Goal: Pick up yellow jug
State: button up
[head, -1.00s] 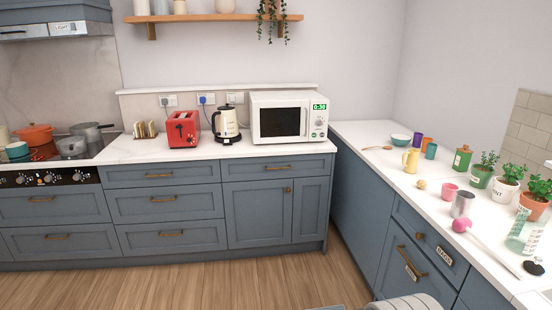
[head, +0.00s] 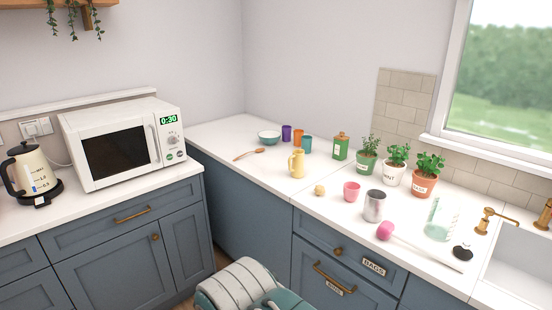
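The yellow jug (head: 297,164) stands upright on the white counter (head: 224,134) to the right of the corner, near the counter's front edge. Its handle shows on its left side. Part of my own body, white and teal, shows at the bottom middle of the head view, below the counter front and apart from the jug. I cannot make out my gripper's fingers in this view.
A wooden spoon (head: 249,154) and teal bowl (head: 269,137) lie left of the jug. Purple (head: 286,132), orange (head: 298,137) and teal cups (head: 307,145) stand behind it. A small round item (head: 319,190), pink cup (head: 351,192) and metal cup (head: 375,205) stand in front and right.

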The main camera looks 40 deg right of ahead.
aim_at(297, 169)
jog(key=i+z, duration=0.3)
jog(key=i+j+z, duration=0.15)
jog(key=i+z, duration=0.2)
jog(key=i, duration=0.2)
jog(key=i+j+z, duration=0.3)
jog(key=i+z, duration=0.25)
jog(key=z, duration=0.15)
jog(key=i+z, duration=0.35)
jog(key=i+j+z, duration=0.15)
jog(key=z, duration=0.25)
jog(key=i+j+z, duration=0.2)
jog(key=z, duration=0.2)
jog(key=i+j+z, duration=0.35)
jog(key=j+z, duration=0.15)
